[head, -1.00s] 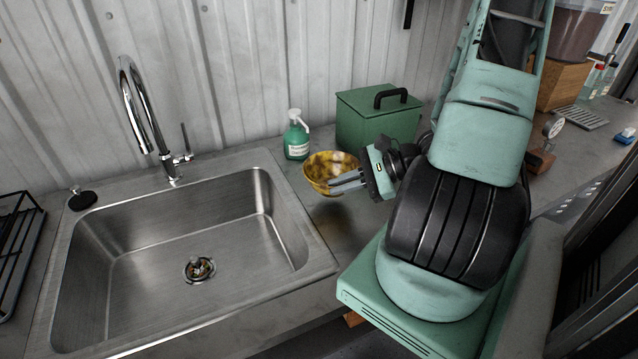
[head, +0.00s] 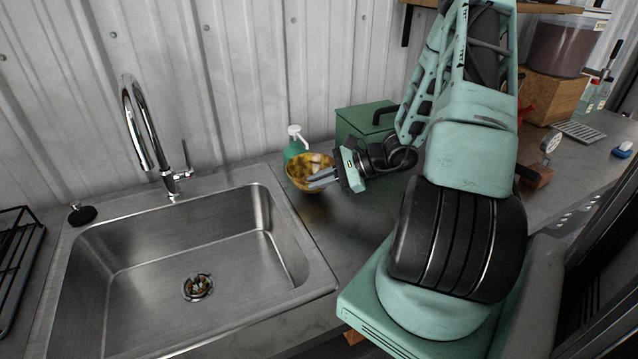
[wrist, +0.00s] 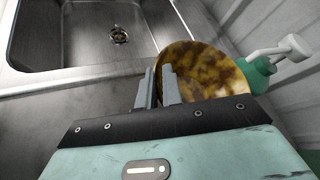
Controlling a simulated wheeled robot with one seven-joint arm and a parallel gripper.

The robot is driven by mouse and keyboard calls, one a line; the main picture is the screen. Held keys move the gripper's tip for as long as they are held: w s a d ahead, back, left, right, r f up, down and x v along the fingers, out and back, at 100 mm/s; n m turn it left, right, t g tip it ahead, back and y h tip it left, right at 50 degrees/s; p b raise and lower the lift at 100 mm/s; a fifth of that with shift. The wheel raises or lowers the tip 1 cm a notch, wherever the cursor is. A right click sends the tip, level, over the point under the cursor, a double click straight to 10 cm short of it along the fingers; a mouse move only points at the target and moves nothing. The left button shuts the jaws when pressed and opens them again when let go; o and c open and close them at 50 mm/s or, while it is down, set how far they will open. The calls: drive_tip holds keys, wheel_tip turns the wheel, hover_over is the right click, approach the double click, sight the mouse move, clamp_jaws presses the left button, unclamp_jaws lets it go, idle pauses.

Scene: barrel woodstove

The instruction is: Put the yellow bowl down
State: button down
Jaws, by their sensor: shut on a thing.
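The yellow bowl (head: 300,167) is mottled yellow and brown. In the head view it is tilted, just right of the sink and in front of the soap bottle. My gripper (head: 318,178) is shut on the bowl's near right edge. In the wrist view the bowl (wrist: 205,72) shows its mottled surface, and the fingers of my gripper (wrist: 158,88) pinch its left side. Whether the bowl's underside touches the counter is hard to tell.
The steel sink (head: 262,196) lies left of the bowl. A green soap bottle (head: 294,148) stands close behind it, and a green lidded box (head: 358,122) stands behind my arm. Bare counter (head: 335,222) lies in front of the bowl. A black rack (head: 22,245) is at far left.

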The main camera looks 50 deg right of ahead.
drive_tip(key=shift+f, duration=0.9)
drive_tip(key=shift+f, duration=0.1)
drive_tip(key=c, duration=1.5)
unclamp_jaws()
drive_tip(key=shift+c, duration=0.2)
drive_tip(key=b+v, duration=0.2)
drive_tip(key=v, duration=1)
